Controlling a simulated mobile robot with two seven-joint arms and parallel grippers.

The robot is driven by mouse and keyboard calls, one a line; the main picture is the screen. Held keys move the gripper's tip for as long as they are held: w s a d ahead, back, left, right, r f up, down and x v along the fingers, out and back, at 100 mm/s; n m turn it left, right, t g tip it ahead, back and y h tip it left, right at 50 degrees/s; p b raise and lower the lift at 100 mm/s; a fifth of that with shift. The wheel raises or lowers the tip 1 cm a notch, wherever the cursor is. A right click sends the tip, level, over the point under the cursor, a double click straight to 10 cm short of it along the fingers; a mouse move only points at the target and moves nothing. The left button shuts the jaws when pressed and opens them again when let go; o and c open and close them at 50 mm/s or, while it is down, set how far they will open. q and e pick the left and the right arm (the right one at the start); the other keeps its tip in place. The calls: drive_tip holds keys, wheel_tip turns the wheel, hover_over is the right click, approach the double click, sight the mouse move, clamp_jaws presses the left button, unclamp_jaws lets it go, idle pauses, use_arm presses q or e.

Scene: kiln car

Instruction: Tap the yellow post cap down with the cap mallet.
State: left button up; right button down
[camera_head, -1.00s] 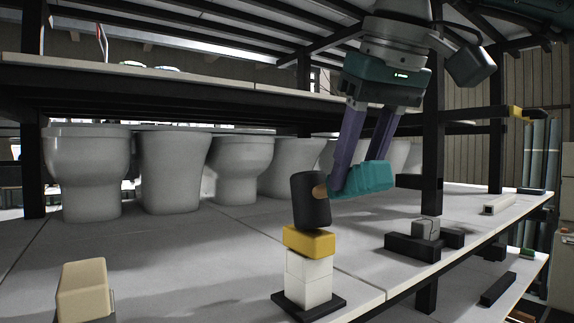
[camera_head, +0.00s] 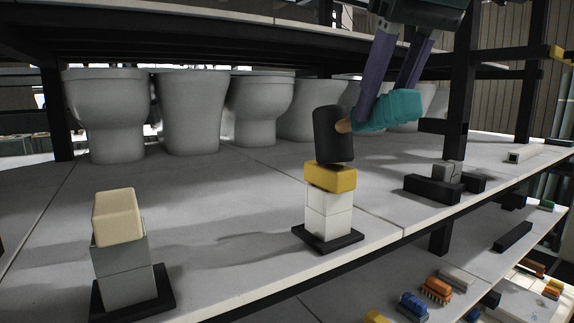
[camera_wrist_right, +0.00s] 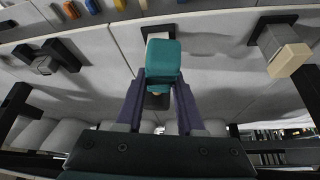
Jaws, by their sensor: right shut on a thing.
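The yellow post cap (camera_head: 331,178) sits on a white block post (camera_head: 329,214) with a black base plate near the shelf's front edge. The cap mallet has a black cylindrical head (camera_head: 331,136) and a wooden handle. My right gripper (camera_head: 385,110) has its teal fingers shut on the handle, which they mostly hide. The mallet head is upright directly over the cap, touching or very close; I cannot tell which. In the right wrist view the teal fingers (camera_wrist_right: 163,62) hide most of the post and the cap. My left gripper is not in view.
A second post with a beige cap (camera_head: 117,217) stands at the front left. Black blocks around a grey piece (camera_head: 447,172) lie to the right. White toilets (camera_head: 191,115) line the back. Brushes (camera_head: 436,290) lie on a lower level. An upright (camera_head: 461,90) stands behind the gripper.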

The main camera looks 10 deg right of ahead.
drive_tip(key=shift+r, duration=0.1)
wheel_tip(320, 180, up, 6)
drive_tip(key=p, duration=0.5)
drive_tip(key=shift+a+r, duration=0.1)
drive_tip(key=shift+r, duration=0.1)
drive_tip(key=shift+a+f, duration=0.1)
drive_tip(key=shift+f+b, duration=0.2)
drive_tip(key=shift+b, duration=0.1)
wheel_tip(320, 180, down, 6)
drive_tip(key=b, duration=0.5)
drive_tip(key=shift+d, duration=0.2)
